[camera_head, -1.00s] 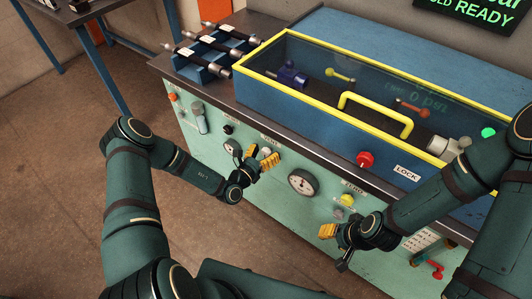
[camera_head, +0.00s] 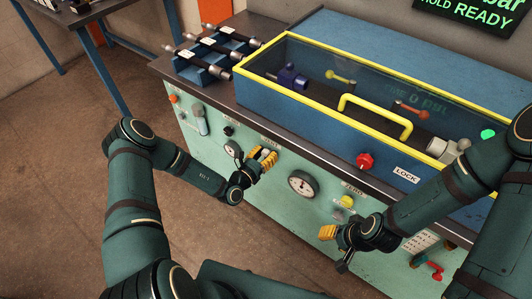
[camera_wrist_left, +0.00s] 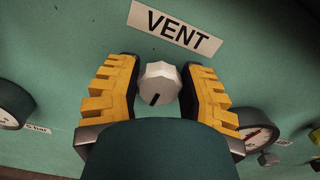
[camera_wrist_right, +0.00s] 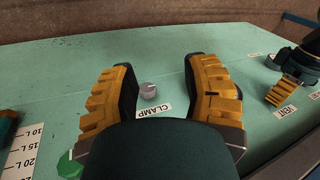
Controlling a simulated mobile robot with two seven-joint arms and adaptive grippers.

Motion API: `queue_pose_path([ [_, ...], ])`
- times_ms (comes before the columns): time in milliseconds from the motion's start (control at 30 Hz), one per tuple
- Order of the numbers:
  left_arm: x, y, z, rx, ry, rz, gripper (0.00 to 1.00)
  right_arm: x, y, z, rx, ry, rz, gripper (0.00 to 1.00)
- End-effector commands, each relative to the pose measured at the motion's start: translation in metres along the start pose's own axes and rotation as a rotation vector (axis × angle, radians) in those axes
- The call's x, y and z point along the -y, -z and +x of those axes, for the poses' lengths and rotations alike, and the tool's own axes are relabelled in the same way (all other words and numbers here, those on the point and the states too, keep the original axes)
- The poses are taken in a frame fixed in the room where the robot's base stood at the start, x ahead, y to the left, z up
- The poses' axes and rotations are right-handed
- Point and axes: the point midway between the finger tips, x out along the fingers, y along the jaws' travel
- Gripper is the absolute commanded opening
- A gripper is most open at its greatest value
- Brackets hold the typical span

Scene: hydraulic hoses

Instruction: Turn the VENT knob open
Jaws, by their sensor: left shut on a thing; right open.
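The VENT knob (camera_wrist_left: 159,83) is a pale grey, ribbed round knob with a dark pointer mark that points down and slightly left in the left wrist view. It sits below the white VENT label (camera_wrist_left: 175,27) on the green panel. My left gripper (camera_head: 263,158) has its yellow fingers on either side of the knob and is shut on it; the fingers mostly hide the knob in the head view. My right gripper (camera_head: 328,232) is open and empty in front of the panel. In the right wrist view a grey knob by the CLAMP label (camera_wrist_right: 153,111) shows between its fingers.
A gauge (camera_head: 303,185) is right of the left gripper, and a smaller gauge (camera_head: 232,148) is left of it. A yellow-framed cover (camera_head: 350,120) is above.

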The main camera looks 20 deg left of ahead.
Motion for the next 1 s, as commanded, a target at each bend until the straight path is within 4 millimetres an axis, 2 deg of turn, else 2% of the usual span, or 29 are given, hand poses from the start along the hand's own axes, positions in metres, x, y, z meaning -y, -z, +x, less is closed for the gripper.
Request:
queue_pose_path([
  [433,0.003,-0.003,0.001,-0.002,0.001,0.318,0.06,0.013,-0.003,-0.036,0.016,0.001,0.002,0.47],
  [1000,0.004,-0.001,0.001,-0.001,0.000,0.861,0.06,0.027,0.015,-0.072,-0.023,-0.003,0.014,0.47],
])
